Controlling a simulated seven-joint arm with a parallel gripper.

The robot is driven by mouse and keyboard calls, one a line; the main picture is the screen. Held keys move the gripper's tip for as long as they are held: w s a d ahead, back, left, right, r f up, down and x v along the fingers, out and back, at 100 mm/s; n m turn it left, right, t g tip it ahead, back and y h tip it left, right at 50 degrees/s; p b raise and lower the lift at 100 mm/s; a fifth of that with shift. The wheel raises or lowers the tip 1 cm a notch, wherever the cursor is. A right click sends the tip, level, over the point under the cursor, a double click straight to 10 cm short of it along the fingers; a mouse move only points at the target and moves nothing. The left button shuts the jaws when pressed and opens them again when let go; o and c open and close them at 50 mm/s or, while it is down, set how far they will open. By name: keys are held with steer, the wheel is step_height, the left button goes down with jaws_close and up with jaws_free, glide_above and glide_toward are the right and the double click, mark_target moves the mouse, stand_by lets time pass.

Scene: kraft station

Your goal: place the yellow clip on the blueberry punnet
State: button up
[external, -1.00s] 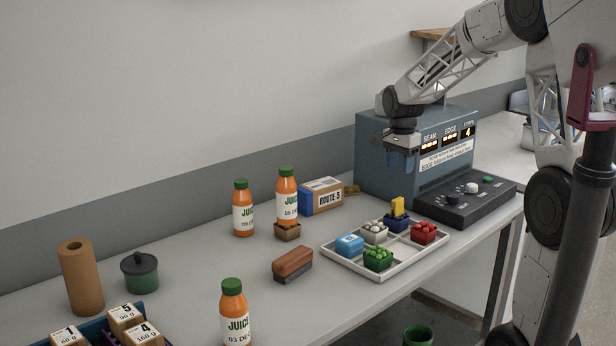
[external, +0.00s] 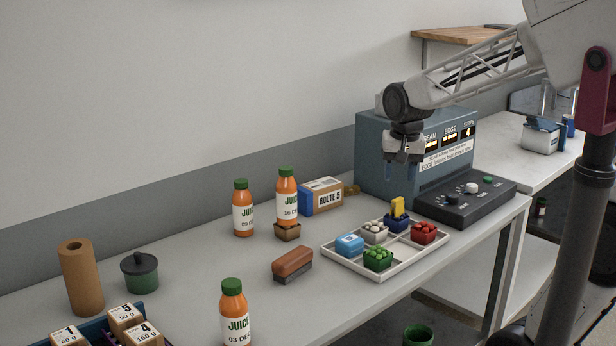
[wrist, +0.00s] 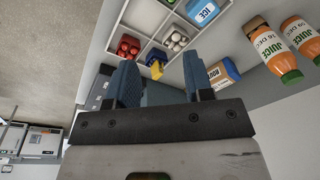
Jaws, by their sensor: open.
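The yellow clip (external: 398,207) stands upright on the dark blue punnet (external: 396,223), which sits in the back compartment of the white tray (external: 376,275). I take this punnet to be the blueberry one; its contents are hard to make out. In the wrist view the clip (wrist: 156,68) lies over the blue punnet (wrist: 156,55), past my fingertips. My gripper (external: 404,157) is open and empty, in the air above the clip and clear of it, in front of the blue machine. Its two blue fingers (wrist: 159,66) are spread apart in the wrist view.
The tray also holds a red punnet (external: 423,233), a green punnet (external: 378,259), a pale punnet (external: 375,231) and a blue ICE pack (external: 349,245). The blue sealing machine (external: 375,165) stands close behind. Juice bottles (external: 287,198) and a ROUTE 5 box (external: 322,196) stand to the left.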

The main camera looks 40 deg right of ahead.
steer(key=s+a+n, duration=0.4)
steer(key=s+a, duration=0.1)
steer(key=s, duration=0.3)
steer(key=s+a+f+n+t, duration=0.1)
steer(key=s+a+n, duration=0.3)
steer(key=s, duration=0.4)
steer(key=shift+a+f+n, duration=0.3)
steer(key=shift+a+n, duration=0.1)
steer(key=shift+a, duration=0.15)
steer(key=shift+s, duration=0.1)
